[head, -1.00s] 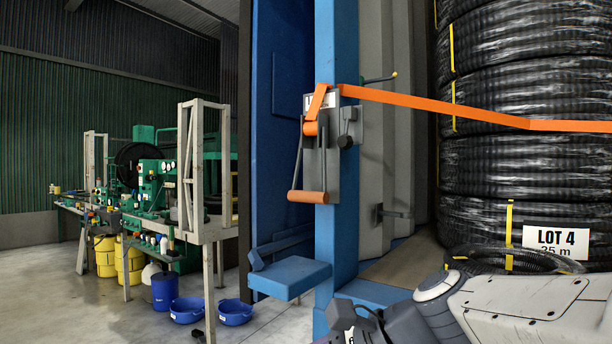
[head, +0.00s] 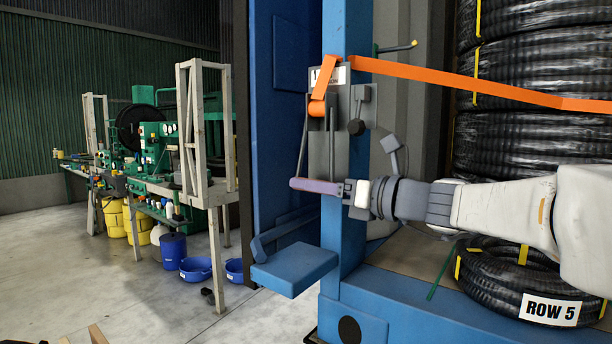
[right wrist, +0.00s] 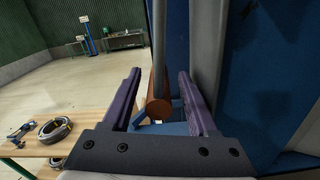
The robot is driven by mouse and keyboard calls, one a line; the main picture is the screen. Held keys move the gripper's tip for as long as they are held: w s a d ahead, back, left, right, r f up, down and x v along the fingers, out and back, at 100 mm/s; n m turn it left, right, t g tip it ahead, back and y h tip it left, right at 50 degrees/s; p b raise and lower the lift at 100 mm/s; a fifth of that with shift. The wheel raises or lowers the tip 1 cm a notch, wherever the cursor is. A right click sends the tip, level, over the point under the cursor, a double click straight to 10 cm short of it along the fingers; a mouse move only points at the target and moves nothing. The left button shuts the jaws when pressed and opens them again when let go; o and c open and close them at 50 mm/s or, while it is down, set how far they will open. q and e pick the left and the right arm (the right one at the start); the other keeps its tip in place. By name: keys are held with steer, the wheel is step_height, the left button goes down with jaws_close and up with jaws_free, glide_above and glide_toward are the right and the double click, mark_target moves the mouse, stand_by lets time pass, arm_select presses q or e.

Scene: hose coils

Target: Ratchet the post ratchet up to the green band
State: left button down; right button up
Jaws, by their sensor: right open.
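The post ratchet (head: 341,104) is a grey plate on the blue post (head: 336,235) with an orange strap (head: 450,80) running from it to the right. Its two-rod handle (head: 303,140) hangs down. My right gripper (head: 312,186) is at the handle's lower end and hides the grip in the head view. My left gripper is out of view.
The strap crosses a stack of black hose coils (head: 510,90) at the right. A loose coil marked ROW 5 (head: 525,275) lies on the deck below my right arm. A blue step (head: 294,270) juts out below the handle.

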steer(key=shift+x, duration=1.1)
steer(key=shift+c, duration=0.2)
jaws_close()
stand_by(0.5)
